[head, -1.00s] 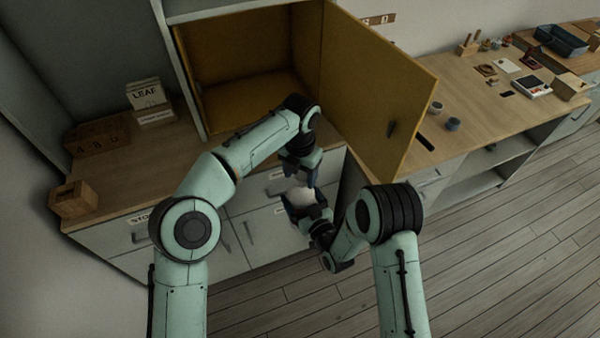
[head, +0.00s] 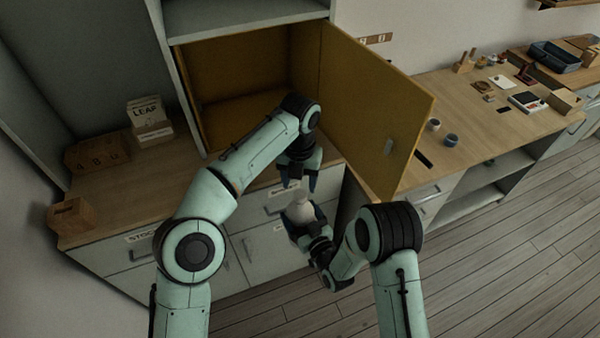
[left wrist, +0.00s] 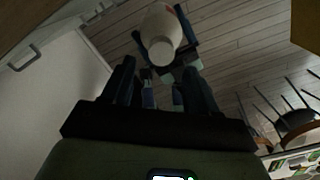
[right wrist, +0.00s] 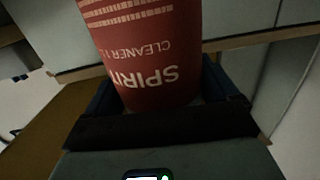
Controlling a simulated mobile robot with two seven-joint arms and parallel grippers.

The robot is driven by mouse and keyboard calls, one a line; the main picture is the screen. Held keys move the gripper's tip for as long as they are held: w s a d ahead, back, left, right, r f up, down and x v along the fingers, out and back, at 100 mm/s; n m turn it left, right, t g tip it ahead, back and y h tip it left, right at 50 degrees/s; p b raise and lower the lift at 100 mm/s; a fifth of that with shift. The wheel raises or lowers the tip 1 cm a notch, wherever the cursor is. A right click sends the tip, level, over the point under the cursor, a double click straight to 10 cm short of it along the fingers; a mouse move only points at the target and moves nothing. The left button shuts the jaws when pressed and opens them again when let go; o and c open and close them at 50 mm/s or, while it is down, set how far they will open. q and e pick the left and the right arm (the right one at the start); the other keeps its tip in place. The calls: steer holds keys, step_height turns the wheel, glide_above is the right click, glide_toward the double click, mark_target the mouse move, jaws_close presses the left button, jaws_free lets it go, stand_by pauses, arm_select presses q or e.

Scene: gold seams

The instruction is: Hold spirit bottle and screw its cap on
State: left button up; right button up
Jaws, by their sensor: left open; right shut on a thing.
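The spirit bottle (head: 300,212) is pale at the top in the head view. Its red label with the words SPIRIT CLEANER shows in the right wrist view (right wrist: 145,50). My right gripper (head: 306,222) is shut around the bottle and holds it in the air in front of the drawers. My left gripper (head: 298,186) is open and empty just above the bottle top, fingers pointing down. In the left wrist view the bottle's pale round top (left wrist: 162,50) lies just beyond the open fingers. I cannot tell whether that top is the cap or the bare neck.
An open yellow cabinet (head: 240,112) with its door (head: 375,110) swung out stands behind my arms. Drawers (head: 262,245) lie below the left counter. A right worktop (head: 475,125) holds small items. The floor at the right is clear.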

arm_select(q)
steer(key=n, duration=0.6)
steer(key=shift+w+r+n, duration=0.1)
steer(key=shift+r+n, duration=0.2)
steer(key=shift+n, duration=0.1)
steer(key=n, duration=0.4)
steer(key=shift+r, duration=0.2)
steer(key=n, duration=0.4)
steer(key=shift+d+r+n, duration=0.1)
steer(key=shift+r+n, duration=0.05)
steer(key=shift+n, duration=0.15)
steer(key=n, duration=0.4)
steer(key=shift+r, duration=0.15)
steer(key=n, duration=0.4)
steer(key=shift+r+n, duration=0.15)
steer(key=shift+n, duration=0.15)
steer(key=n, duration=0.4)
steer(key=shift+w+r, duration=0.1)
steer(key=shift+r, duration=0.1)
steer(key=n, duration=0.4)
steer(key=shift+r+n, duration=0.15)
steer(key=shift+n, duration=0.25)
steer(key=n, duration=0.5)
steer(key=shift+r+n, duration=0.2)
steer(key=shift+n, duration=0.2)
steer(key=shift+f, duration=0.1)
